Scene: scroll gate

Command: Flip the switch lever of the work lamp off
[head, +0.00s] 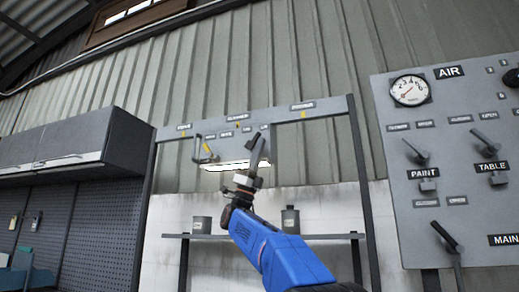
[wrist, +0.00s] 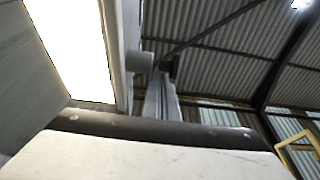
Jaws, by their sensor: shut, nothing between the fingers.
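The work lamp (head: 228,166) shows in the head view as a lit white bar under a grey panel hung in a dark frame. In the wrist view the lamp (wrist: 75,45) is a bright white face at the upper left, with a grey housing edge and a short round stub (wrist: 138,62) beside it. My gripper (head: 258,153) is shut and empty, raised at the right end of the lamp and in front of the panel. It overlaps the panel's right part, so I cannot tell if it touches anything. The switch lever cannot be clearly made out.
A bent handle (head: 203,149) with yellow on it is at the panel's left. A shelf with grey cans (head: 290,220) stands below. A board with a gauge and several levers (head: 460,160) is at the right. Grey cabinets (head: 70,140) are at the left.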

